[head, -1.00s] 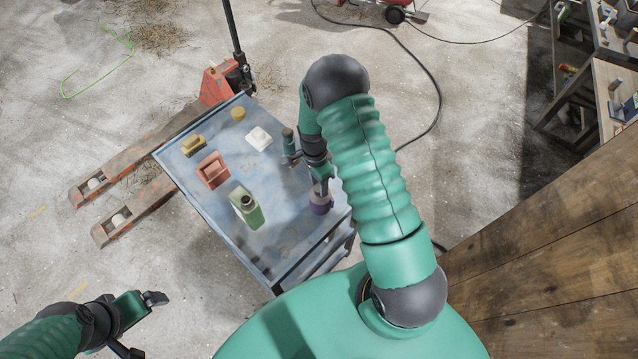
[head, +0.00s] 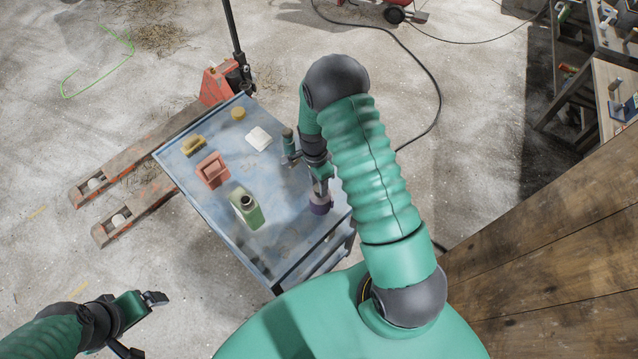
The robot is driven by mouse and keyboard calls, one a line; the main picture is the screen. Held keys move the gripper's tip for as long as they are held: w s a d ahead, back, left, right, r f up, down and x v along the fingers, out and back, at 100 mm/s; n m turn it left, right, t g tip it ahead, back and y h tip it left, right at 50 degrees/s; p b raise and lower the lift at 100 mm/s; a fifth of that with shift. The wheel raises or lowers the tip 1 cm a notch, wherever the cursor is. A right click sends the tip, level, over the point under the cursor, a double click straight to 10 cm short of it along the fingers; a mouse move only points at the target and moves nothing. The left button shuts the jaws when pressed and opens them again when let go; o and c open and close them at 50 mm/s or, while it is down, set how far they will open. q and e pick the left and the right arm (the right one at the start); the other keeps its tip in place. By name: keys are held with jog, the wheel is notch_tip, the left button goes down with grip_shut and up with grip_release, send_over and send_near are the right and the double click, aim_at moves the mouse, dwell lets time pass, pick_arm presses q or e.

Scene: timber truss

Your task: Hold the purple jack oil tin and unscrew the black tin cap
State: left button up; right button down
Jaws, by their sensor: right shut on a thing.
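The purple jack oil tin (head: 320,205) stands upright near the right edge of the blue table. My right gripper (head: 321,187) reaches down onto the tin's top from above. Its fingers are closed together over a span narrower than the tin, at the place of the black cap. The cap itself is hidden by the fingers and wrist. My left gripper (head: 143,325) is open and empty at the lower left, over the floor and well away from the table.
The blue table (head: 283,200) also holds a green can (head: 247,210), a reddish box (head: 212,170), a yellow block (head: 194,145), a yellow round item (head: 238,113) and a white item (head: 258,138). An orange pallet jack (head: 150,160) stands beside it. A wooden surface (head: 560,250) lies right.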

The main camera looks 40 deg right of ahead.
dwell(0.4)
jog(key=c, duration=0.9)
grip_release()
